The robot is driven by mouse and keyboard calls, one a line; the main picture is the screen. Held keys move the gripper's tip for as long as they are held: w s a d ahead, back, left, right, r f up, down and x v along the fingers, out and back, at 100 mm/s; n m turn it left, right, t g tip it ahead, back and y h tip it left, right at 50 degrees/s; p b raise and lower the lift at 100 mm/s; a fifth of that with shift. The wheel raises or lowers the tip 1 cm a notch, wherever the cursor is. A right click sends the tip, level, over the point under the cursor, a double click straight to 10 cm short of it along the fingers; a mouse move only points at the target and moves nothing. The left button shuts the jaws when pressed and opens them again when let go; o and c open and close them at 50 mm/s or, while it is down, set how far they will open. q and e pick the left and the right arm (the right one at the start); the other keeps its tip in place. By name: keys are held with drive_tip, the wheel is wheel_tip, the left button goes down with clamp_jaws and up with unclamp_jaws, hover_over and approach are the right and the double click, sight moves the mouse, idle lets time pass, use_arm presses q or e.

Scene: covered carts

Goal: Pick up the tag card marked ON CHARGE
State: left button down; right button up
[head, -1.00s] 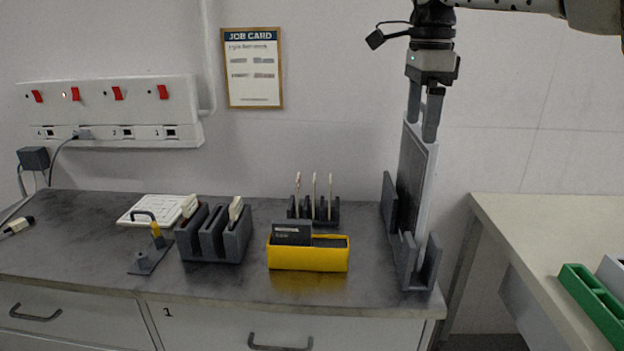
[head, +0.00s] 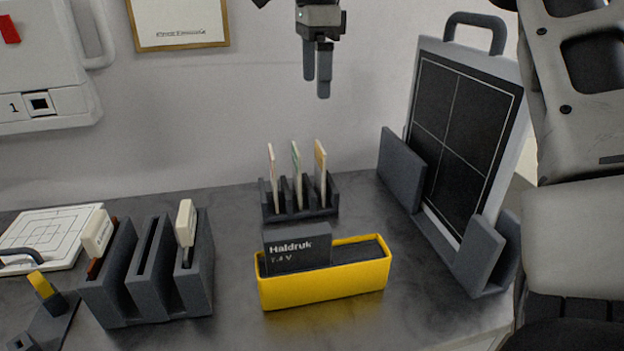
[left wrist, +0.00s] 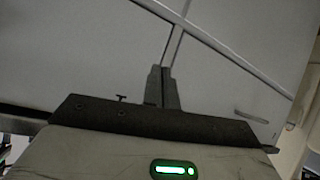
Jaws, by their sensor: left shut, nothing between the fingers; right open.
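Three thin upright tag cards stand in a small dark slotted rack (head: 298,206) at the back of the bench. The left card (head: 271,165) has a reddish edge, the middle card (head: 296,165) a green one, the right card (head: 320,165) an orange one. They show nearly edge-on, so I cannot tell which is marked ON CHARGE. My right gripper (head: 317,88) is open and empty, pointing down above the rack, clear of the cards. My left gripper (left wrist: 161,72) is shut and empty in the left wrist view, in front of pale cabinet surfaces; it is outside the head view.
A yellow bin (head: 325,288) with a dark Haldruk block (head: 297,250) stands in front of the rack. A framed panel with a handle (head: 460,140) leans in a grey holder (head: 402,170) at right. A grey slotted holder (head: 150,270) stands left. My arm fills the right edge.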

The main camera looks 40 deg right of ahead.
sight(320, 146)
drive_tip(key=f, duration=1.3)
drive_tip(key=shift+s+d+f+b, duration=0.35)
drive_tip(key=shift+s+d+b, duration=0.05)
drive_tip(key=shift+f, duration=0.45)
drive_tip(key=c, duration=1.3)
